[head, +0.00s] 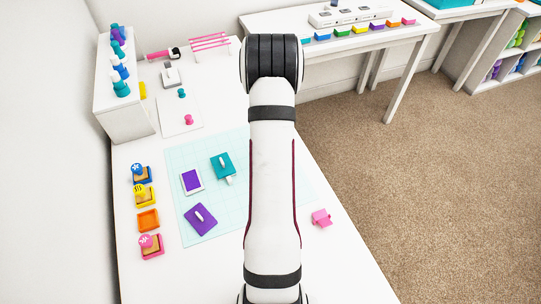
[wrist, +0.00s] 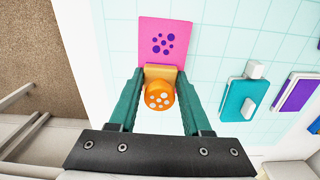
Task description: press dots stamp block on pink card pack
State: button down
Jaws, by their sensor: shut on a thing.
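The pink card pack (wrist: 177,24) lies on the pale grid mat at the top of the wrist view. A cluster of purple dots shows on its face. The stamp block covers the pack's near edge in the wrist view; I cannot tell whether it touches the pack or hangs above it. In the head view my arm hides the gripper, the stamp and the pack.
A teal piece with a white knob (head: 219,161), a purple pad (head: 191,181) and a purple lid (head: 208,224) lie on the mat (head: 180,158). An empty orange tray (head: 148,219) sits among the stamps at left. A small pink block (head: 321,217) stands near the table's right edge.

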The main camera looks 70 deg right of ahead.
jog(key=c, duration=0.9)
grip_release()
jog(key=shift+a+f, duration=0.1)
grip_shut()
jog(key=shift+r, duration=3.1)
jog(key=shift+s+a, duration=0.4)
jog(key=shift+a, duration=0.5)
jog(key=shift+s+a, duration=0.45)
jog(key=shift+a, duration=0.45)
jog(key=shift+s+a, duration=0.4)
jog(key=shift+a, duration=0.5)
